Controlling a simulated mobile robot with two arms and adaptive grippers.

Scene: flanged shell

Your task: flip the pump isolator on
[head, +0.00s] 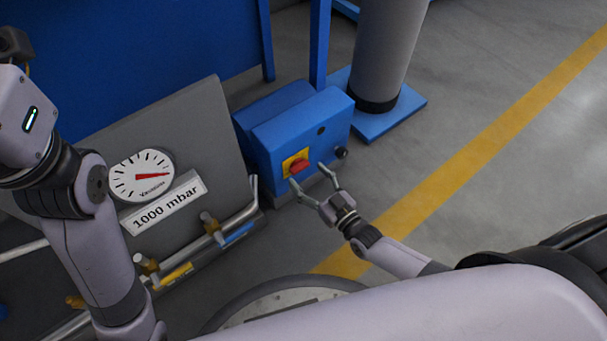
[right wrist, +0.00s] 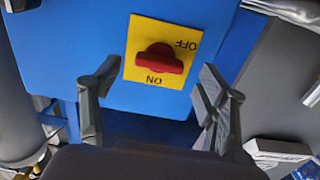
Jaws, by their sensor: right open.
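The pump isolator is a red rotary knob (head: 299,167) on a yellow plate on the front of a blue box (head: 305,125). In the right wrist view the knob (right wrist: 159,59) has its bar lying crosswise on the yellow plate (right wrist: 140,33). The labels appear upside down there, OFF at upper right and ON below the knob. My right gripper (head: 307,174) is open in front of the knob. In the right wrist view its fingers (right wrist: 160,68) stand on either side of the plate, empty. My left arm shows at left; its gripper fingers are not visible.
A grey panel with a round gauge (head: 141,175) and a "1000 mbar" label (head: 166,203) stands left of the box. Pipes with yellow and blue handles (head: 237,234) run along its lower edge. A grey column (head: 388,50) stands behind. Floor to the right is clear.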

